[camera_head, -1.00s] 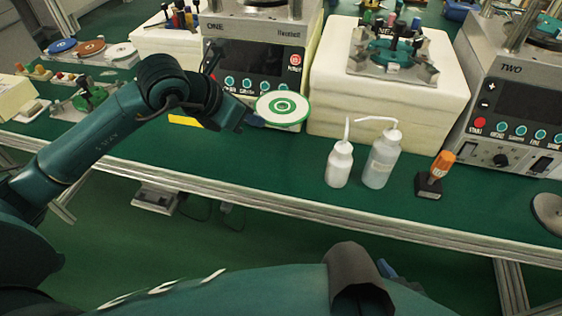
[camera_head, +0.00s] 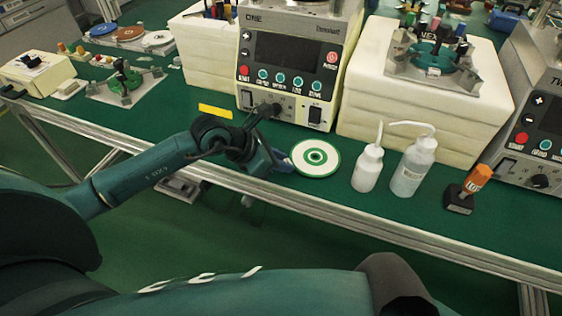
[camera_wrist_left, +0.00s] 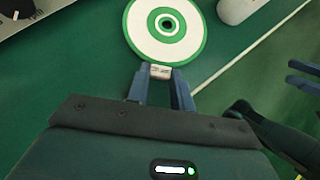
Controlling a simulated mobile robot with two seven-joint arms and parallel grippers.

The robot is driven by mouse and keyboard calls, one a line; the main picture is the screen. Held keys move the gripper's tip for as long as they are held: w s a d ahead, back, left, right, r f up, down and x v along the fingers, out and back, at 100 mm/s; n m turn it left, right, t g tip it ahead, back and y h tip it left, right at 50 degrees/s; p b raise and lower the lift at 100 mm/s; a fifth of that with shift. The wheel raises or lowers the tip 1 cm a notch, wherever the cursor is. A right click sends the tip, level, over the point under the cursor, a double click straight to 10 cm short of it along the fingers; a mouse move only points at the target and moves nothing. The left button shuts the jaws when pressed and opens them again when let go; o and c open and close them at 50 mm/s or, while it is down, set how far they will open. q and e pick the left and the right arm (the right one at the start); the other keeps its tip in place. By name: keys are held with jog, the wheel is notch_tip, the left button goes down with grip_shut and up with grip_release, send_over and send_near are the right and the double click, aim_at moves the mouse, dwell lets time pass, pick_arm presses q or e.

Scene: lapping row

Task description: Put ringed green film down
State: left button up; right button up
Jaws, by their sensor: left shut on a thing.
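The ringed green film (camera_head: 316,157) is a white disc with a green rim and a green ring around its centre. It is low over the green bench top in front of machine ONE, left of the white bottles. In the left wrist view the film (camera_wrist_left: 146,40) is just beyond my left gripper (camera_wrist_left: 160,72). My left gripper (camera_head: 284,160) is shut on the film's near edge, at a small pale tab. I cannot tell whether the film touches the bench. My right gripper is not clearly seen in the head view.
Machine ONE (camera_head: 290,60) stands behind the film. Two white bottles (camera_head: 368,168) (camera_head: 414,165) and an orange-handled tool on a black base (camera_head: 470,188) stand to the right. A yellow strip (camera_head: 215,111) lies to the left. The bench's front edge (camera_head: 330,217) is close.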

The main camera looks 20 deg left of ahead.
pick_arm(q)
jog(key=shift+f, duration=0.4)
jog(key=shift+f, duration=0.2)
jog(key=o, duration=0.9)
jog(key=shift+r, duration=0.1)
jog(key=shift+o, duration=0.2)
